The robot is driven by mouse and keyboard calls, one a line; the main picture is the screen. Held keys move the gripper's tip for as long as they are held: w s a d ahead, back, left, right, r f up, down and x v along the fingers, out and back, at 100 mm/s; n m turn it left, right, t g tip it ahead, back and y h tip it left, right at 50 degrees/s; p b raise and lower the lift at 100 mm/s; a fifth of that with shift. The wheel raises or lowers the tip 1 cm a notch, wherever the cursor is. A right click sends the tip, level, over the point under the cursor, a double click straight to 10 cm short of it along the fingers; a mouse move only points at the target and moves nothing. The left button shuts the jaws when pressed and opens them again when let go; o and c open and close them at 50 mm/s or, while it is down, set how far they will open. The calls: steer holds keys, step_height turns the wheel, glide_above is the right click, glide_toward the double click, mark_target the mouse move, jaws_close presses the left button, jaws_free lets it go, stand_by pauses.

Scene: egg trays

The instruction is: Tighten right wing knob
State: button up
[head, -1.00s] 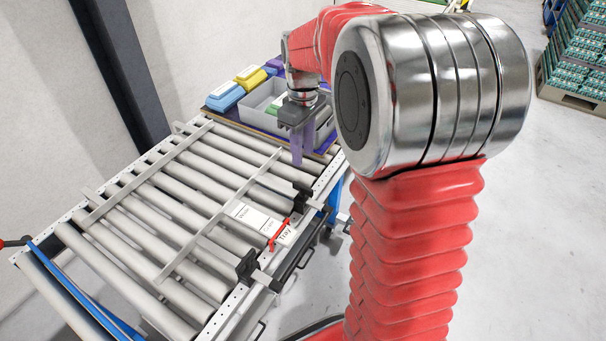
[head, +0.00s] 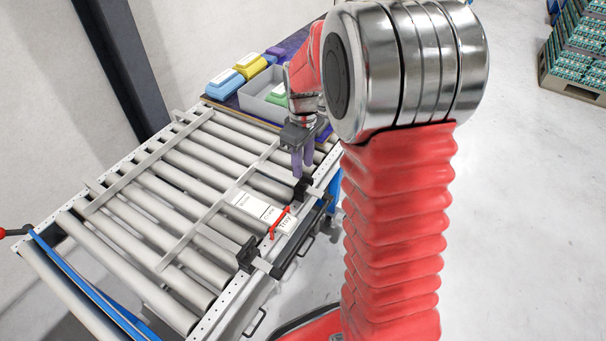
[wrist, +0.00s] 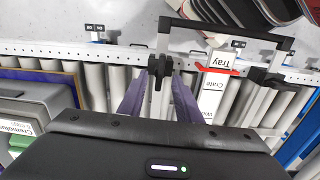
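The right wing knob (head: 303,187) is black and sits on the near side rail of the roller conveyor. It also shows in the wrist view (wrist: 160,70). My gripper (head: 303,174) points down just above this knob, with its two purple fingers apart. In the wrist view the knob appears between the fingertips (wrist: 159,82); I cannot tell whether they touch it. A second black knob (head: 246,254) sits further left along the same rail. It also shows in the wrist view (wrist: 258,76).
A label plate (head: 250,205) with a red pointer (head: 279,222) lies between the knobs. A grey guide bar (head: 215,212) crosses the rollers. A grey bin (head: 262,105) and colored boxes (head: 225,84) stand behind the gripper. A black handle bar (head: 302,236) runs outside the rail.

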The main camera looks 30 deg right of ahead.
mark_target(303, 180)
step_height(303, 180, down, 5)
steer(key=shift+r, duration=0.1)
steer(key=shift+c, duration=0.4)
jaws_close()
